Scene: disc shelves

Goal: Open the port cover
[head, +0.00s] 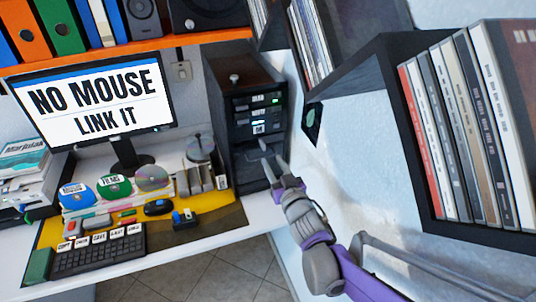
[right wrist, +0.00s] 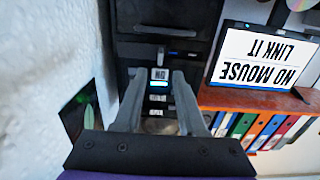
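The black computer tower (head: 258,100) stands at the right end of the desk, and its front has several drive slots, small labels and green lights. My right gripper (head: 272,152) is in front of the tower's lower front, with its fingers apart and nothing seen between them. In the right wrist view the tower front (right wrist: 165,22) appears upside down, with a handle-like bar and a small blue light. The open fingers (right wrist: 158,88) frame labels on the tower there. I cannot make out for certain which part is the port cover. My left gripper is not in view.
A monitor (head: 95,100) reads "NO MOUSE LINK IT". A keyboard (head: 98,252), a black mouse (head: 158,207) and disc stacks (head: 152,178) occupy the desk. A disc shelf (head: 390,90) juts out at right. A white wall (head: 350,165) lies close to the right arm.

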